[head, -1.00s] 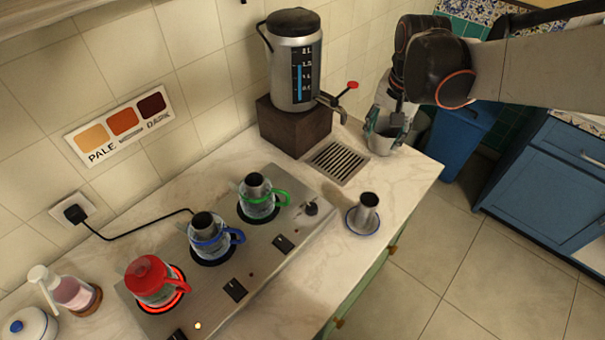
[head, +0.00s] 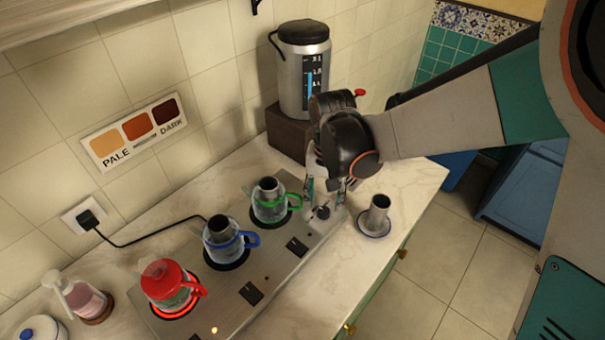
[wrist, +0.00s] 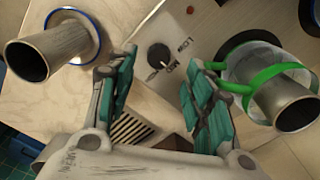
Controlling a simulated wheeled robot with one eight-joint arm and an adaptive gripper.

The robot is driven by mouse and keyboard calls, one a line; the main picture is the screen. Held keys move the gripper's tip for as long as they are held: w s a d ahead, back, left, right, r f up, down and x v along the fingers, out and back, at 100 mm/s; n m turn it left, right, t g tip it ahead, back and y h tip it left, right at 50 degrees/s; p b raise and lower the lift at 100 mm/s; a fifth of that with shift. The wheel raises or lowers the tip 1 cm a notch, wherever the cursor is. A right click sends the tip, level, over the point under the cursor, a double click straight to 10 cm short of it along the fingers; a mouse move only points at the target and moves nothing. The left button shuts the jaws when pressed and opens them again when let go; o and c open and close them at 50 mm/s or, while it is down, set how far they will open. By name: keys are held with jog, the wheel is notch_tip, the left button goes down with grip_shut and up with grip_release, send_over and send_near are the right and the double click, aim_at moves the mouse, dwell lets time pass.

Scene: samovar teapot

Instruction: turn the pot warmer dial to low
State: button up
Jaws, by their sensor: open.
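The black pot warmer dial (head: 322,212) sits at the right end of the grey warmer plate (head: 283,258). In the wrist view the dial (wrist: 158,55) has a light pointer mark toward the lower right, near lettering that seems to read MED. A LOW label (wrist: 184,45) is just to its right. My gripper (head: 327,194) is open above the dial. In the wrist view my gripper (wrist: 160,62) has its teal-padded fingers on either side of the dial, with nothing held. I cannot tell whether a finger touches it.
A green-handled pot (head: 270,203) stands close left of my gripper; its handle (wrist: 262,75) is very near one finger. A blue-handled pot (head: 222,240), a red-lidded pot (head: 167,285) and the samovar (head: 303,80) are farther off.

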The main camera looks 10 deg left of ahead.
aim_at(324, 210)
notch_tip(324, 210, down, 5)
jog(key=shift+w+f+b, duration=0.1)
jog(key=shift+b, duration=0.6)
jog(key=c, duration=1.1)
